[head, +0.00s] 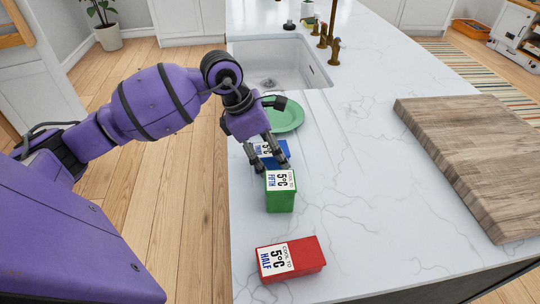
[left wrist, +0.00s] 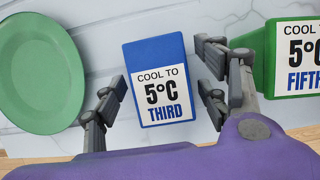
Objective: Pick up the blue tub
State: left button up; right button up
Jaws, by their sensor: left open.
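The blue tub (left wrist: 156,50) carries a white label reading "COOL TO 5°C THIRD". In the head view the blue tub (head: 281,155) stands on the white counter, partly hidden behind my left gripper (head: 270,160). My left gripper is open, and in the left wrist view its fingers (left wrist: 160,98) are on either side of the tub's lower part. My right gripper is not in view.
A green tub (head: 280,201) stands close in front of the blue one, near the right-hand finger. A green plate (head: 287,117) is behind. A wooden board (head: 470,150) and sink (head: 280,65) are on the counter (head: 370,200).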

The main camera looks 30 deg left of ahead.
pick_arm(q)
jog(key=shift+d+f, duration=0.1)
jog(key=shift+f, duration=0.25)
jog(key=c, duration=1.5)
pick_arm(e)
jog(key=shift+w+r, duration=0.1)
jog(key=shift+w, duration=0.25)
pick_arm(q)
jog(key=shift+r, duration=0.1)
